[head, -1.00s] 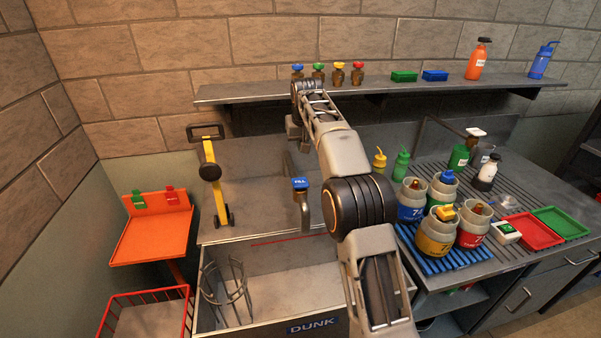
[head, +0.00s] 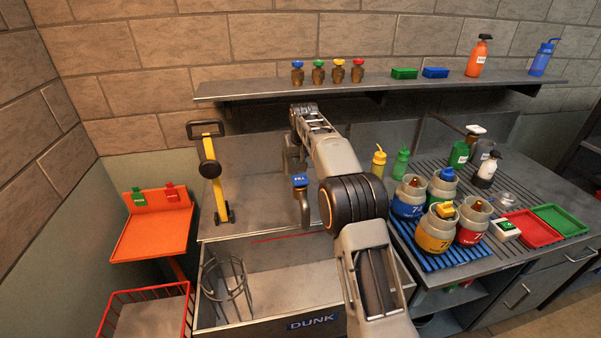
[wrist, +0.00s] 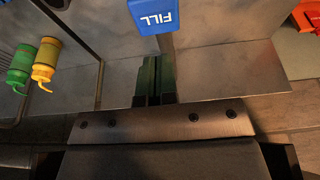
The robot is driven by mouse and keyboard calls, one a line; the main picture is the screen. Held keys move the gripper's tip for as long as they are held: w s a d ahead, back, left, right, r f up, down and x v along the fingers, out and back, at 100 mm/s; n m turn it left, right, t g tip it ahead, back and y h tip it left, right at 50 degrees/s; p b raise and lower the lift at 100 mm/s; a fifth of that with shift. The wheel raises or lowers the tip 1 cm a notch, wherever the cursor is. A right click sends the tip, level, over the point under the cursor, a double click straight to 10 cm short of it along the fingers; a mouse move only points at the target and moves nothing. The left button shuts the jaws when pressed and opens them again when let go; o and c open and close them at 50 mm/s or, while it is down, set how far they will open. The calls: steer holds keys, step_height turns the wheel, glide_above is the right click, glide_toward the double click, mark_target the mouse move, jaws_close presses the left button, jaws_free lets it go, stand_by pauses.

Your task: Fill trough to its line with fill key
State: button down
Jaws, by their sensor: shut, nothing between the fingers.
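The fill key (head: 300,181) is a blue block marked FILL on top of a grey spout (head: 304,208) behind the trough. It also shows in the wrist view (wrist: 153,15), upside down, just beyond my fingertips. The trough (head: 270,328) is a grey open tank with a DUNK label in front. A red line (head: 290,237) runs along its inner back wall. Its visible floor looks bare, with no water surface that I can make out. My gripper (wrist: 156,62) is shut and empty, its fingers pointing toward the key. In the head view my arm largely hides the gripper.
A wire basket (head: 228,290) stands in the trough's left part. A yellow-handled tool (head: 212,175) stands left of the spout. Several kegs (head: 437,238) and bottles crowd the right counter. A shelf (head: 350,82) with valves runs behind my arm.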

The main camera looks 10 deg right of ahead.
mark_target(299, 178)
steer(key=x, duration=0.2)
steer(key=s+x, duration=0.1)
steer(key=x, duration=0.2)
steer(key=shift+f+p, duration=0.25)
steer(key=shift+p, duration=0.05)
steer(key=shift+f, duration=0.1)
